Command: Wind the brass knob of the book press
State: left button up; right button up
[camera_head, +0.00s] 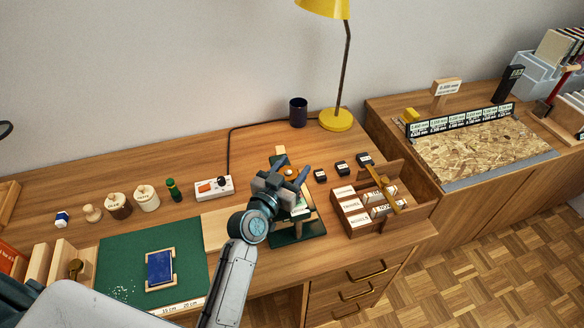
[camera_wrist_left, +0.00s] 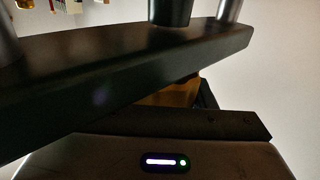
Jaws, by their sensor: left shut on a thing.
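The book press (camera_head: 298,232) stands on the desk in the middle of the head view, with a dark green base and uprights. My left gripper (camera_head: 290,173) is over its top, with its fingers shut around the brass knob (camera_head: 289,172), which is mostly hidden between them. In the left wrist view the dark crossbar of the press (camera_wrist_left: 120,75) runs close across the picture, with metal posts and a dark central screw. A blurred brass-coloured part of the knob (camera_wrist_left: 172,95) shows behind the bar. My right gripper is not in view.
A wooden drawer box with labelled cards (camera_head: 362,232) stands right of the press. A yellow lamp (camera_head: 336,120) and a dark cup (camera_head: 298,112) stand behind. A white switch box (camera_head: 214,188) and a green mat with a framed blue book (camera_head: 160,268) lie to the left.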

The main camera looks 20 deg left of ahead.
pick_arm(q)
jog(key=o, duration=1)
jog(key=shift+c, duration=0.2)
jog(key=shift+s+a+f, duration=0.15)
jog(key=shift+s, duration=0.4)
jog(key=b+v, duration=0.3)
jog(key=v, duration=0.5)
jog(key=shift+s, duration=0.4)
jog(key=shift+s+a, duration=0.15)
jog(key=shift+s, duration=0.3)
